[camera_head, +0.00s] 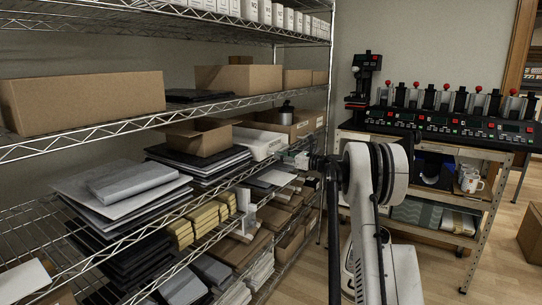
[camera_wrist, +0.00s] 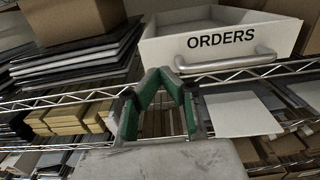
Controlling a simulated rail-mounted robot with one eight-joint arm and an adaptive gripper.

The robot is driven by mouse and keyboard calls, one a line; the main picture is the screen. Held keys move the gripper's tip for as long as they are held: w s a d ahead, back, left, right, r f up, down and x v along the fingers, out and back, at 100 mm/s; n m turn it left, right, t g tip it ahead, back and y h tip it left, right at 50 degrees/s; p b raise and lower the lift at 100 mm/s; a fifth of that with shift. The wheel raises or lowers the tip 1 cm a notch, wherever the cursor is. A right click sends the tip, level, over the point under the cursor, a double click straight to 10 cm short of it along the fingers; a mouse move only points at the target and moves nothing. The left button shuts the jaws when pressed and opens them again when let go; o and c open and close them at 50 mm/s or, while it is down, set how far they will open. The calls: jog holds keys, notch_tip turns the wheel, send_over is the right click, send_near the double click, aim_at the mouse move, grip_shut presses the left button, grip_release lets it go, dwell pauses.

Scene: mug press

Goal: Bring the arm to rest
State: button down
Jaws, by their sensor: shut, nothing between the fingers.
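My gripper (camera_head: 299,158) is at the front edge of the wire shelf in the head view, at the end of my white arm. In the wrist view my gripper (camera_wrist: 163,74) shows green-padded fingers that come together at the tips, with nothing between them. Just beyond the fingers is a white tray (camera_wrist: 163,50) with the word ORDERS and a metal handle, on the shelf. The tray (camera_head: 258,142) also shows in the head view, behind and left of my gripper. I cannot tell whether the fingertips touch the shelf edge.
The wire shelf (camera_head: 95,137) fills the left, with cardboard boxes (camera_head: 85,100), dark stacks and yellow bundles (camera_head: 197,222). At right stands a cart (camera_head: 478,240) with a row of black mug presses (camera_head: 445,123) and white mugs (camera_head: 471,183). Wooden floor is open at the lower right.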

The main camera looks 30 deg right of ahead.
jog(key=v, duration=0.7)
jog(key=shift+s+d, duration=0.15)
jog(key=shift+s, duration=0.15)
jog(key=shift+r, duration=0.1)
jog(key=s+a+r+n+g, duration=0.1)
jog(key=a+r+n+g, duration=0.15)
jog(key=a, duration=0.75)
jog(key=s+a+r+n+g, duration=0.15)
jog(key=a+n, duration=0.25)
jog(key=a, duration=0.5)
jog(key=s+a+r+n+g+h, duration=0.15)
jog(key=s+a+n, duration=0.3)
jog(key=a, duration=0.45)
jog(key=s+a+n+g, duration=0.25)
jog(key=s+a, duration=0.25)
jog(key=a, duration=0.3)
jog(key=s+a+f+n+h, duration=0.2)
jog(key=s+n, duration=0.4)
jog(key=s, duration=0.4)
jog(key=s+a+f+n+h, duration=0.2)
jog(key=s+a+f+n, duration=0.3)
jog(key=s, duration=0.6)
jog(key=s+a+f+n+g+h, duration=0.1)
jog(key=s+a+f+n, duration=0.3)
jog(key=s, duration=0.6)
jog(key=a+n+h, duration=0.1)
jog(key=n, duration=0.1)
jog(key=shift+s+a+n, duration=0.2)
jog(key=shift+s+n, duration=0.15)
